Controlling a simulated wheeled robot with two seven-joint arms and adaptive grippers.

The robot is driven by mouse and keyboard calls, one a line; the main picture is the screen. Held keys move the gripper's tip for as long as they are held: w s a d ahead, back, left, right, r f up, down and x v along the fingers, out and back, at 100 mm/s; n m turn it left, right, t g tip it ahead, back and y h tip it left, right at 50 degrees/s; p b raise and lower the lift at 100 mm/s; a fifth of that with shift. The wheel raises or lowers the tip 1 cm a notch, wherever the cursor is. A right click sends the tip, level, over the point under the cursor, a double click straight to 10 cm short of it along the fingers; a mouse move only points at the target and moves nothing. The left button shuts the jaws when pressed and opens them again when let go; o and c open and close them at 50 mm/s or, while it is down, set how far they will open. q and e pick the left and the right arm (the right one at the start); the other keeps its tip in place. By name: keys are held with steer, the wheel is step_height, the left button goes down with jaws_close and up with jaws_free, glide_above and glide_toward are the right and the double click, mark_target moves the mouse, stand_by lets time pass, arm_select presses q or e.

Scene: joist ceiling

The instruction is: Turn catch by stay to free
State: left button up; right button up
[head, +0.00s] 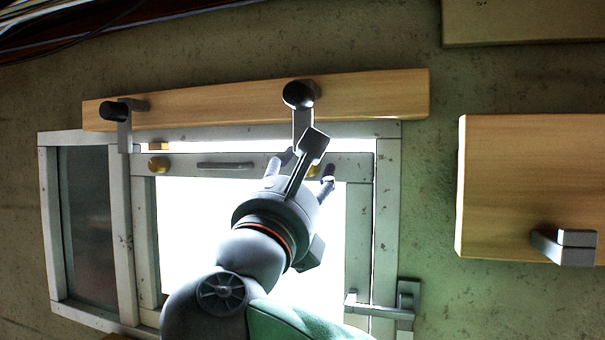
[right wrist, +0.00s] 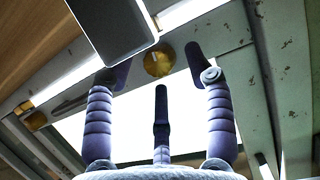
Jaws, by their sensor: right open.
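A wooden beam (head: 215,107) above the window carries two grey catches. The middle catch (head: 301,120) has a dark round pivot and hangs down over the window's top edge; my right gripper is just below it. The left catch (head: 122,125) also hangs down. My right gripper (head: 305,172) is open. In the right wrist view the middle catch (right wrist: 110,22) is a grey slab at the top, its lower end close to the left fingertip; I cannot tell if they touch. A grey metal arm with a bracket, perhaps the stay (head: 380,307), is at the window's lower right. My left gripper is not in view.
The white-framed window (head: 360,235) has bright glass and a dark side pane (head: 85,220). A brass knob (head: 158,165) and grey handle (head: 225,166) are on its top rail. Another brass knob (right wrist: 158,60) is beyond my fingers. A wooden block (head: 520,180) with a bracket is right.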

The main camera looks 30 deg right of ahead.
steer(key=shift+a, duration=0.1)
jaws_close()
steer(key=shift+n, duration=0.3)
steer(key=shift+s+r+n+t+y, duration=0.1)
steer(key=shift+n+t+y, duration=0.45)
steer(key=shift+n, duration=0.95)
steer(key=shift+s+f+n+t+y, duration=0.1)
steer(key=shift+n+t+y, duration=0.15)
steer(key=shift+n+y, duration=0.9)
steer(key=shift+r+n+t+y, duration=0.1)
steer(key=shift+n+t+y, duration=0.25)
steer(key=shift+n, duration=1.5)
steer(key=shift+d+n, duration=0.2)
steer(key=shift+n, duration=0.1)
